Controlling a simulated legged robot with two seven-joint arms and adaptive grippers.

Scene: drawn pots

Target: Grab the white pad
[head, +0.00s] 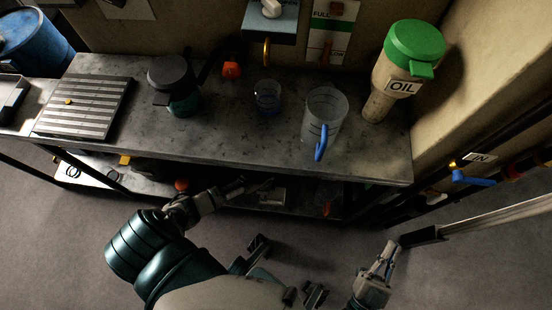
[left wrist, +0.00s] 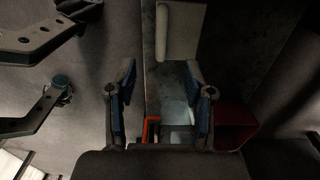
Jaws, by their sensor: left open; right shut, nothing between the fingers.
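A pale, off-white slab (left wrist: 180,32) shows at the top middle of the left wrist view, beyond my fingertips; it may be the white pad, but I cannot be sure. My left gripper (left wrist: 162,95) is open, with its two blue-lined fingers apart and nothing held between them. In the head view my left gripper (head: 237,187) reaches to the front edge of the workbench, near the shadowed lower shelf. My right gripper (head: 387,260) is shut and empty, over the floor right of my body. I cannot clearly pick out the pad in the head view.
The workbench (head: 225,135) holds a green-lidded oil container (head: 385,92), a clear jug (head: 325,108) with a blue handle, a small beaker (head: 267,92), a dark pitcher (head: 174,82) and a ribbed plate (head: 82,106). Blue-handled pipework (head: 472,178) stands at right.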

